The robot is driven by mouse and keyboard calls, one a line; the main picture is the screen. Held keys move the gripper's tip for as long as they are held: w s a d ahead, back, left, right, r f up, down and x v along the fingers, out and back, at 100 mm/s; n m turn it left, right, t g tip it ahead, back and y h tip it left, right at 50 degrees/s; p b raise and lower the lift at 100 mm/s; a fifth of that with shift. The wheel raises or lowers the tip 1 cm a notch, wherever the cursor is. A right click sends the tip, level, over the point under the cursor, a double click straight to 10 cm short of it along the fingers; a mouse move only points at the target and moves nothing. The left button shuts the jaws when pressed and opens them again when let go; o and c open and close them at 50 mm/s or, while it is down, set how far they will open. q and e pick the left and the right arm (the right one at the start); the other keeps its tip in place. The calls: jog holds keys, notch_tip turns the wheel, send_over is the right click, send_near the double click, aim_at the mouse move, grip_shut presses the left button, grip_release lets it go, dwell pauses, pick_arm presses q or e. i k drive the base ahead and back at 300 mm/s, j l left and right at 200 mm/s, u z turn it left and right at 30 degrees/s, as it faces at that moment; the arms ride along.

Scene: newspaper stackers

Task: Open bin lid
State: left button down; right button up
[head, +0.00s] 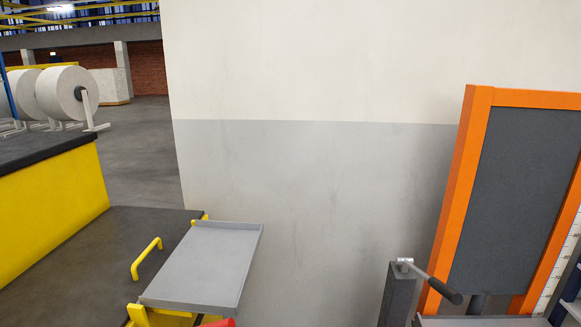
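A dark flat panel (92,248) with a yellow bar handle (146,258) lies level at the lower left. It looks like the bin lid and appears shut. The bin body below it is out of the picture. A grey shallow tray (205,264) on a yellow frame stands at the panel's right and hides part of its edge. Neither of my grippers is in view.
A yellow block with a dark top (50,210) stands beyond the panel at left. A grey-and-white wall (310,170) fills the middle. At right are an orange-framed board (463,185) and a post with a lever (432,278). A small red piece (217,323) shows at the bottom edge.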

aim_at(90, 278)
jog(key=i+j+u, duration=0.15)
jog(key=j, duration=0.25)
jog(key=i+j+u, duration=0.15)
jog(key=j, duration=0.2)
jog(key=i+j+u, duration=0.15)
jog(key=j, duration=0.2)
jog(key=i+j+u, duration=0.15)
jog(key=j, duration=0.2)
